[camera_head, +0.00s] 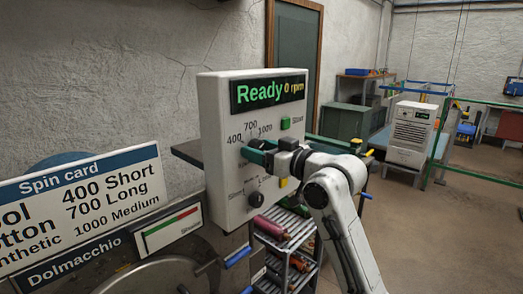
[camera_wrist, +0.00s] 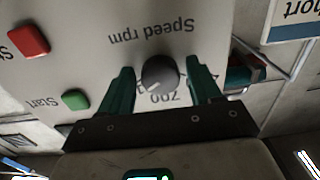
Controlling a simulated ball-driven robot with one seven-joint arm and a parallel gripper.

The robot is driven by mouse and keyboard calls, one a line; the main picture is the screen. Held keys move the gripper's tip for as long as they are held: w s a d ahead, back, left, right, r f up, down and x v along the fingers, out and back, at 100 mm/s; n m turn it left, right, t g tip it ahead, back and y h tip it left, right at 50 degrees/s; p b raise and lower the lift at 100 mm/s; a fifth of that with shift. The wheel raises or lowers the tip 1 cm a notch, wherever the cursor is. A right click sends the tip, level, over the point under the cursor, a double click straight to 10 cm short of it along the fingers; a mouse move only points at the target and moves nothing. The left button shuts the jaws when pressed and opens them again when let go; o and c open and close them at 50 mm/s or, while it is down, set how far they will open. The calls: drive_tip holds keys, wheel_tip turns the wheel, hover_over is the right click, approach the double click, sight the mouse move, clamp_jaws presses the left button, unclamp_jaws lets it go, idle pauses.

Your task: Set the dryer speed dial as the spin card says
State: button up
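The white control panel (camera_head: 222,130) shows "Ready 0 rpm" on its display (camera_head: 268,91). Its speed dial (camera_wrist: 160,72) is a round grey knob under upside-down "Speed rpm" lettering in the wrist view, with "700" beside it. A pale mark shows on the knob's lower left; I cannot read its exact setting. My gripper (camera_wrist: 161,68) is open, its teal fingers on either side of the dial with small gaps. In the head view my gripper (camera_head: 258,150) hides the dial below the 400, 700 and 1000 marks. The spin card (camera_head: 85,200) reads 400 Short, 700 Long, 1000 Medium, row names partly cut off.
A lower dial (camera_head: 255,199) is marked Short and Long. A green Start button (camera_wrist: 75,99) and a red button (camera_wrist: 29,39) are on the panel. A "Dolmacchio" machine (camera_head: 75,262) is at lower left. A rack (camera_head: 290,240) stands below the panel.

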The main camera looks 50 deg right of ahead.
drive_tip(key=c, duration=0.9)
drive_tip(key=shift+f+n+b, duration=0.15)
drive_tip(key=shift+n+b, duration=0.15)
drive_tip(key=shift+b, duration=0.25)
drive_tip(key=n+b, duration=1.8)
drive_tip(key=n, duration=0.1)
drive_tip(key=shift+d+n, duration=0.15)
drive_tip(key=shift+n, duration=0.25)
drive_tip(key=shift+n+b, duration=1.05)
drive_tip(key=shift+n, duration=0.65)
drive_tip(key=shift+r, duration=0.2)
